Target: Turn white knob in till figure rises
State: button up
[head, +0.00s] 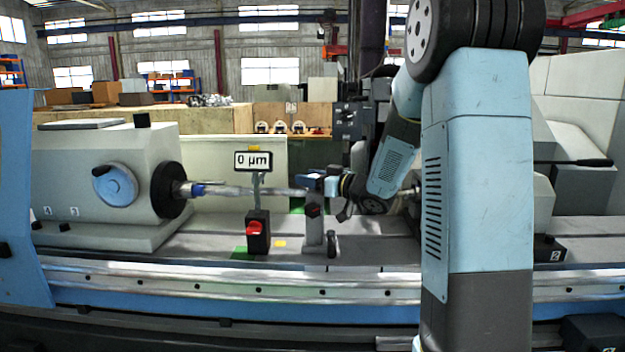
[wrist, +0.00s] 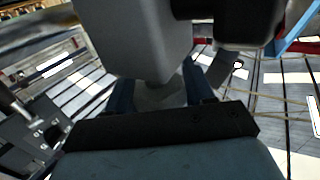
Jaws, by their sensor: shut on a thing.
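My gripper (head: 317,183) is at the top of a grey upright support (head: 314,236) on the machine bed. In the wrist view my gripper (wrist: 160,92) has its two dark blue fingers closed on either side of a pale, rounded knob (wrist: 159,97), shaded to grey, which sits against a grey block (wrist: 143,38). The fingers and arm hide the knob in the head view. A small display (head: 253,161) on a stand left of my gripper reads "0 µm".
A long shaft (head: 250,191) runs from the chuck (head: 168,190) on the left headstock to the support. The bed's front is clear.

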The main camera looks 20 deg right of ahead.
jog(key=shift+a+r+t+h, duration=0.1)
jog(key=shift+t+h, duration=0.2)
jog(key=shift+h, duration=0.1)
jog(key=shift+w+m+t+h, duration=0.1)
jog(key=shift+m+t+h, duration=0.8)
jog(key=shift+m+h, duration=0.55)
jog(key=shift+w+d+m+t+h, duration=0.1)
jog(key=shift+m+t+h, duration=0.15)
jog(key=shift+m+h, duration=0.4)
jog(key=shift+s+d+m+t+h, duration=0.15)
jog(key=shift+m+h, duration=0.25)
jog(key=shift+h, duration=0.6)
jog(key=shift+w+d+m+t+h, duration=0.15)
jog(key=shift+m+t+h, duration=0.15)
jog(key=shift+m+h, duration=0.35)
jog(key=shift+h, duration=0.45)
jog(key=o, duration=1)
jog(key=shift+d, duration=0.1)
